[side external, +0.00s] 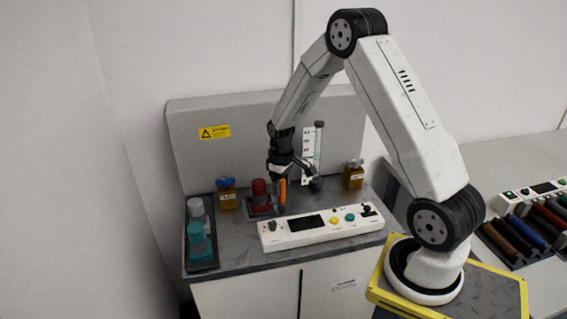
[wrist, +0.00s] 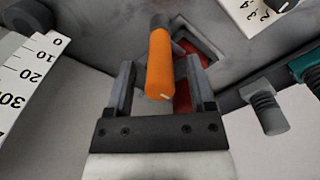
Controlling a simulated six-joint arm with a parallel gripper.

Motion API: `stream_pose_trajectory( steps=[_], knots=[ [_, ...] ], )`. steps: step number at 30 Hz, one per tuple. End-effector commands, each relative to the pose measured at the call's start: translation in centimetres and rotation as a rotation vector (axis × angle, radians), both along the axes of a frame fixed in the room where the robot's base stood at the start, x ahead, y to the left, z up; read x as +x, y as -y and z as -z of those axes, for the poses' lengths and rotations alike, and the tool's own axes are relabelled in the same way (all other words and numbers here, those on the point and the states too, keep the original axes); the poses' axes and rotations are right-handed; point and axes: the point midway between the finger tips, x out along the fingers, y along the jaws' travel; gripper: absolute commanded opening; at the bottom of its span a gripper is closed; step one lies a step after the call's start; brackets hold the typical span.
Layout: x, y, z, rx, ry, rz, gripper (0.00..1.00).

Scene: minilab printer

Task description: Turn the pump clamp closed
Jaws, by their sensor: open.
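An orange handle (side external: 282,196), which I take to be the pump clamp, stands beside a red cylindrical part (side external: 260,188) on the grey bench top. My gripper (side external: 281,179) points down at the handle from above. In the wrist view the orange handle (wrist: 160,65) lies between the two fingers of my open gripper (wrist: 161,78). I cannot tell whether either finger touches it. Part of the red piece (wrist: 184,95) shows behind the right finger. The foot of the handle is partly hidden.
A white control panel (side external: 310,231) lies in front. A graduated cylinder (side external: 317,155) stands behind my gripper. Amber bottles stand left (side external: 227,195) and right (side external: 353,176). A dark tray (side external: 202,262) with grey and teal capped containers is at the left. A grey back wall (side external: 225,158) closes off the rear.

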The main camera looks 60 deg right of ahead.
Motion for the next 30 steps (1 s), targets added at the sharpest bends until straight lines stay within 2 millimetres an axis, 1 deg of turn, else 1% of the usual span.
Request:
stream_pose_trajectory(
  steps=[9, 15, 20, 30],
  knots=[
    [0.0, 0.0, -3.9, -0.002, 0.003, -0.001, 0.70],
    [0.0, 0.0, -5.8, -0.001, 0.001, -0.001, 0.70],
    [0.0, 0.0, -6.4, -0.001, 0.001, -0.001, 0.70],
    [0.0, -0.1, -6.4, -0.001, 0.001, -0.001, 0.70]
  ],
)
